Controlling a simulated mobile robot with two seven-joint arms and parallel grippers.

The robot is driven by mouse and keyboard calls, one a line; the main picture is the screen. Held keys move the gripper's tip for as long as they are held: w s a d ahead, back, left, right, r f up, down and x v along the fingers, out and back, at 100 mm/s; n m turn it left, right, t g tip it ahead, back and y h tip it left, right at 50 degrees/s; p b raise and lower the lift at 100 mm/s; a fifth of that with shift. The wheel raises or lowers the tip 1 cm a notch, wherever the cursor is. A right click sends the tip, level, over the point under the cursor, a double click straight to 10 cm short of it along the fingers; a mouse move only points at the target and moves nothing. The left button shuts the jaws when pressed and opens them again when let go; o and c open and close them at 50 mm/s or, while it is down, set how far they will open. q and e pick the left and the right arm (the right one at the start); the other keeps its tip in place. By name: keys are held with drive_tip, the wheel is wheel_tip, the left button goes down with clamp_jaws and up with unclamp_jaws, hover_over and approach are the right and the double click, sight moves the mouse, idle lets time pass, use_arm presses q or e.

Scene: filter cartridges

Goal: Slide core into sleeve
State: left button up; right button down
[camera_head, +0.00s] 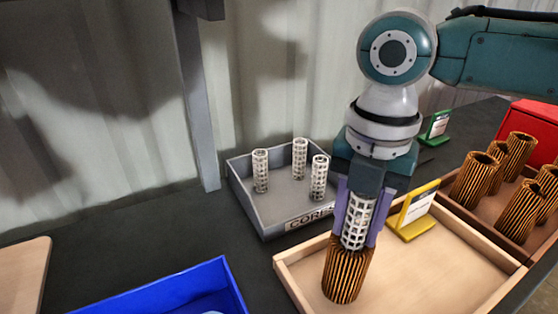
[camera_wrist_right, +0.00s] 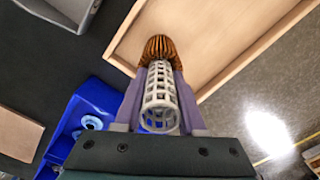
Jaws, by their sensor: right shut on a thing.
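My right gripper (camera_head: 360,226) is shut on a white perforated core (camera_head: 354,220), one finger on each side of it. The core is nearly upright, with its lower end at the top of a brown pleated sleeve (camera_head: 345,277). I cannot tell how far, if at all, the core is inside the sleeve. The sleeve stands in the left part of a light wooden tray (camera_head: 440,278). The right wrist view shows the core (camera_wrist_right: 160,98) between the fingers (camera_wrist_right: 160,80), lined up with the sleeve (camera_wrist_right: 158,46) beyond it. My left gripper is in neither view.
A grey bin (camera_head: 267,218) marked CORES holds three white cores. A brown tray (camera_head: 479,217) at right holds several pleated sleeves. A yellow sign (camera_head: 414,212) stands by the wooden tray's back edge. A blue bin (camera_head: 176,290) is at front left. The wooden tray's right part is clear.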

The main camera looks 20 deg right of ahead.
drive_tip(key=shift+f, duration=0.15)
drive_tip(key=shift+c, duration=2.1)
unclamp_jaws()
wheel_tip(320, 180, up, 9)
drive_tip(key=shift+p, duration=0.5)
drive_tip(key=shift+r, duration=0.5)
